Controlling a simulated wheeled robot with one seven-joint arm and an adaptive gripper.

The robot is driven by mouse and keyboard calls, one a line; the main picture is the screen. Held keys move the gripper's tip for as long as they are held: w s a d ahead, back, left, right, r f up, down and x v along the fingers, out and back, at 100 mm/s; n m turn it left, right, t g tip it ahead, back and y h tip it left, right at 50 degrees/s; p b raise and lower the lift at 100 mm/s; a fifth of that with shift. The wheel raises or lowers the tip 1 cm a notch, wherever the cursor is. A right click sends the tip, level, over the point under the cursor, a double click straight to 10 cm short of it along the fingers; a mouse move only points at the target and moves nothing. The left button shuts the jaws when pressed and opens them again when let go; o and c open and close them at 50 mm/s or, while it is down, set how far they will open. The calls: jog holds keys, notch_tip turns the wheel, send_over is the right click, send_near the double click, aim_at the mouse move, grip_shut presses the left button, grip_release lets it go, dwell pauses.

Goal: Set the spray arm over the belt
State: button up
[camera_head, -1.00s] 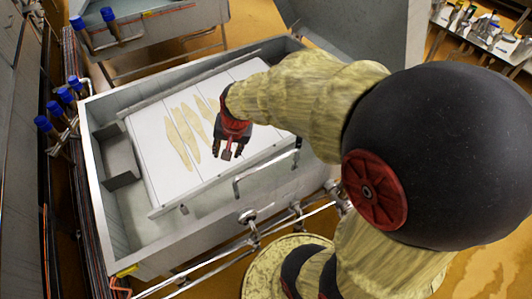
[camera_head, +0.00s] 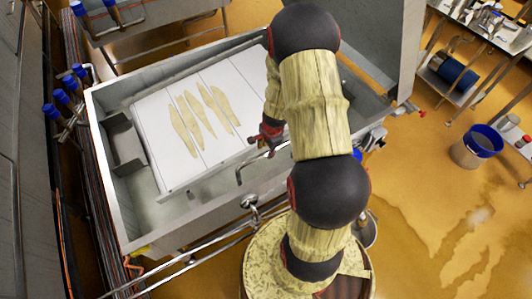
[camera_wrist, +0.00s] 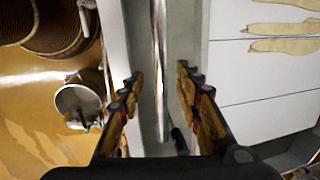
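The spray arm (camera_head: 239,175) is a bent metal tube at the near long side of the grey vat. In the head view its far part is partly hidden by my arm. The belt (camera_head: 150,125) is a white panelled surface inside the vat with several flat yellowish pieces on it. My gripper (camera_head: 265,139) is by the tube at the belt's near right side. In the wrist view my gripper (camera_wrist: 158,82) is open, with a straight metal tube (camera_wrist: 159,40) running between its fingers. I cannot tell the depth between tube and fingers. The belt (camera_wrist: 265,75) lies to the right.
The vat's rim (camera_head: 108,195) surrounds the belt. A metal rail (camera_head: 215,250) runs along its near side. A bucket with a blue rim (camera_head: 478,146) stands on the wet floor at right, near a metal shelf (camera_head: 445,90). Blue-capped pipes (camera_head: 62,97) stand at left.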

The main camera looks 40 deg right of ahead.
jog(key=shift+w+f+b, duration=0.15)
jog(key=shift+f+b, duration=0.05)
jog(key=shift+f, duration=0.55)
jog(key=shift+w+f+b, duration=0.15)
jog(key=shift+f, duration=0.55)
jog(key=shift+c, duration=0.8)
grip_shut()
